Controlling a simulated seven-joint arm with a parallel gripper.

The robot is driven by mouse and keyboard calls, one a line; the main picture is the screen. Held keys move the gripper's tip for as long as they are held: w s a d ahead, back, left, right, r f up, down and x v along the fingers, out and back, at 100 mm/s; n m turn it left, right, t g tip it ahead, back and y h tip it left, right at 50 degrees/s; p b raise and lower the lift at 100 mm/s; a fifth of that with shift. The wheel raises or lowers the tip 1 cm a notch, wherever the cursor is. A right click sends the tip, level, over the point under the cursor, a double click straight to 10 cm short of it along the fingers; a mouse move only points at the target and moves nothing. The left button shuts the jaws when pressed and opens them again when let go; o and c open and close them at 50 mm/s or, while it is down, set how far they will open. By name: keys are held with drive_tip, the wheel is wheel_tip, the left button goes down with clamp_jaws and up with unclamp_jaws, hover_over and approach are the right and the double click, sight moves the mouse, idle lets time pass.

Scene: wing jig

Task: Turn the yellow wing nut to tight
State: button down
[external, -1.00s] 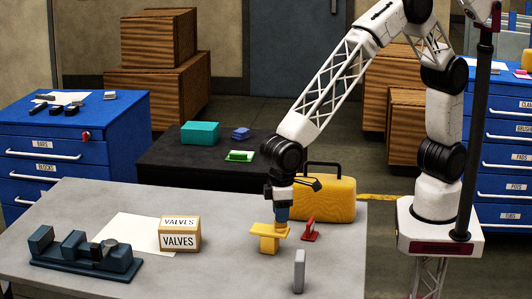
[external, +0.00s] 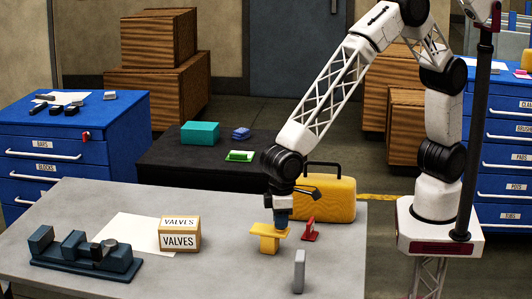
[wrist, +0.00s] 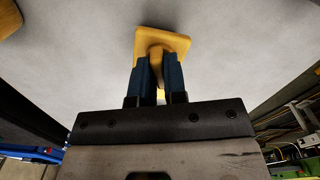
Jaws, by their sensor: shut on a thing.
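The yellow wing nut (external: 268,230) is at the front middle of the grey table, in the external view. Its flat top reaches out to the left of my gripper (external: 281,218), which points straight down from above. In the wrist view a squarish yellow plate (wrist: 178,41) shows beyond the fingertips. A darker yellow upright wing (wrist: 155,51) stands between the blue fingers of my gripper (wrist: 158,62). The fingers are shut on this wing. The fingers hide part of the wing, and the wing nut's thread is not visible.
A red piece (external: 309,232) stands close right of the wing nut, with a yellow case (external: 330,200) behind it. A grey upright block (external: 299,272) is in front. A VALVES box (external: 179,234) and a dark vise-like fixture (external: 85,255) stand to the left.

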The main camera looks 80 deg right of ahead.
drive_tip(key=shift+m, duration=1.9)
drive_tip(key=c, duration=1.2)
unclamp_jaws()
drive_tip(key=shift+o, duration=0.2)
drive_tip(key=shift+r, duration=3.9)
